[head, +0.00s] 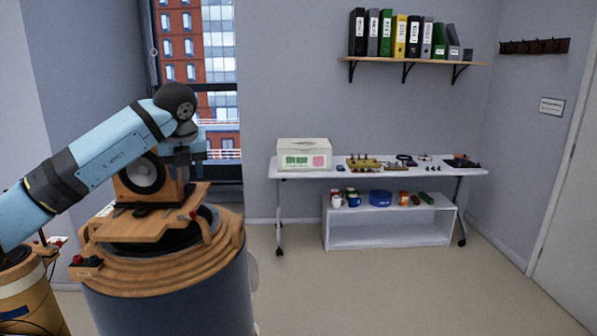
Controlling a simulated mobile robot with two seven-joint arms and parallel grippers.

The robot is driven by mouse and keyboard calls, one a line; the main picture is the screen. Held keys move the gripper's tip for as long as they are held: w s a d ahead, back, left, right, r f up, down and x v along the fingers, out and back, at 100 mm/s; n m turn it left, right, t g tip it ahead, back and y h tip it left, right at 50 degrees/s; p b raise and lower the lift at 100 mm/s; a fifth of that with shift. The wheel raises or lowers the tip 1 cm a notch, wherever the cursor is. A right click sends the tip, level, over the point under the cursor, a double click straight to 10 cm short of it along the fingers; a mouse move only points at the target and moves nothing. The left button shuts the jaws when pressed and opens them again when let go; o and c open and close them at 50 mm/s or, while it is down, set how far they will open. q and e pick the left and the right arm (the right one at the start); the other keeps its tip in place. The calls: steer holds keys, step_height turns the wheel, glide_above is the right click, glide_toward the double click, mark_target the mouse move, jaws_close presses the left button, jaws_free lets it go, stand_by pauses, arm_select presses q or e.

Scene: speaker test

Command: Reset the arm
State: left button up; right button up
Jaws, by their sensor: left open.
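My left arm (100,158), with light-blue links and dark joints, comes in from the left and bends down at a black joint. My left gripper (184,172) hangs below that joint, close to the wooden speaker (144,173). The gripper is small and dark here. It is open, and I see nothing held in it. I cannot tell whether it touches the speaker. The speaker has a round black and grey cone, and the arm hides its upper part. It stands on a wooden platform (150,229) on top of a large round stand (170,295). My right gripper is out of view.
Another round stand (30,302) is at the lower left. A white table (400,173) with a box (304,154) and small tools is against the back wall, above a low shelf (388,233) with mugs. Binders fill a wall shelf (420,62). The floor at right is clear.

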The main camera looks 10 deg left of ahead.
arm_select(q)
steer(key=s+d+f+m+g+h+p, duration=0.1)
steer(key=s+d+f+m+h, duration=0.15)
steer(key=d+f+h, duration=0.4)
steer(key=s+d+f+m+g+h+p, duration=0.1)
steer(key=s+d+f+m+h, duration=0.15)
steer(key=d+f, duration=0.75)
steer(key=s+d+f+n+h+p, duration=0.1)
steer(key=s+d+n+h, duration=0.1)
steer(key=s+d+h, duration=0.4)
steer(key=s+d+f+n+h+p, duration=0.1)
steer(key=s+d+h+p, duration=0.15)
steer(key=d+h, duration=0.45)
steer(key=s+a+f+n+t+y+p, duration=0.2)
steer(key=s+a+f+n+t+y, duration=0.2)
steer(key=s+f+n, duration=0.8)
steer(key=s+a+f+n+t+y+p, duration=0.2)
steer(key=s+a+f+n+t+y, duration=0.3)
steer(key=s+f+n+y, duration=0.6)
step_height(320, 180, down, 2)
steer(key=a+n+y, duration=0.1)
steer(key=a+n, duration=0.1)
steer(key=n, duration=0.4)
steer(key=shift+s+a+y, duration=0.35)
steer(key=shift+y, duration=0.05)
